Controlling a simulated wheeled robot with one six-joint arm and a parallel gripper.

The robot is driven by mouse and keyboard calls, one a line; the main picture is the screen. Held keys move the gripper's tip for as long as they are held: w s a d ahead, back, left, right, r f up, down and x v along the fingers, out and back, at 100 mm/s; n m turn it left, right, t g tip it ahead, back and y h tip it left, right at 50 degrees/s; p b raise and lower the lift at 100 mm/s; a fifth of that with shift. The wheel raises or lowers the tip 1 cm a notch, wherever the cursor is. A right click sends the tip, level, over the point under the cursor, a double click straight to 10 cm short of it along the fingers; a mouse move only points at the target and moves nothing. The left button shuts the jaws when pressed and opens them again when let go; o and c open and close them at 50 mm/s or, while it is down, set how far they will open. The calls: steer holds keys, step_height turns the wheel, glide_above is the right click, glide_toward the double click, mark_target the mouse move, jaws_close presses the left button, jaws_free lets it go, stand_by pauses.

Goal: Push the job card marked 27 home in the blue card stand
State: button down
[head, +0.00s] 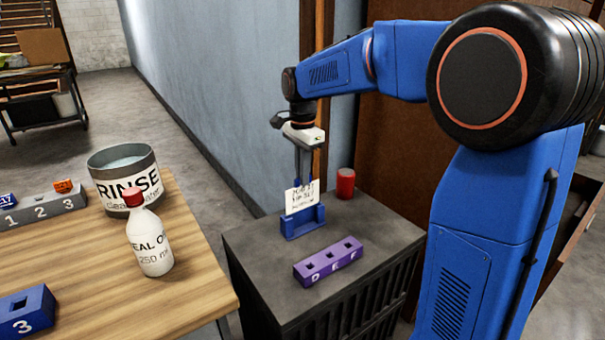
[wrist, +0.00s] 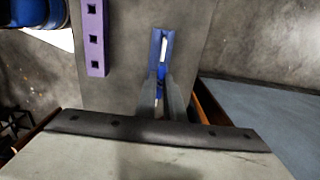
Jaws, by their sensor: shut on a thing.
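The white job card (head: 300,197) stands upright at the blue card stand (head: 302,223) on the dark cabinet top. Its printing is too small to read surely. My gripper (head: 303,180) points down from above, shut on the card's upper part. The card's lower edge is at the stand; I cannot tell how deep it sits.
A purple block (head: 328,262) with square holes lies in front of the stand. A red can (head: 345,183) stands behind it to the right. On the wooden table at left are a rinse tub (head: 122,175), a white bottle (head: 149,240) and a blue block (head: 27,312).

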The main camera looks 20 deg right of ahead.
steer(key=shift+f, duration=3.5)
stand_by(1.6)
steer(key=c, duration=1.5)
jaws_free()
steer(key=shift+o, duration=0.2)
steer(key=shift+r, duration=0.1)
steer(key=shift+r, duration=3.4)
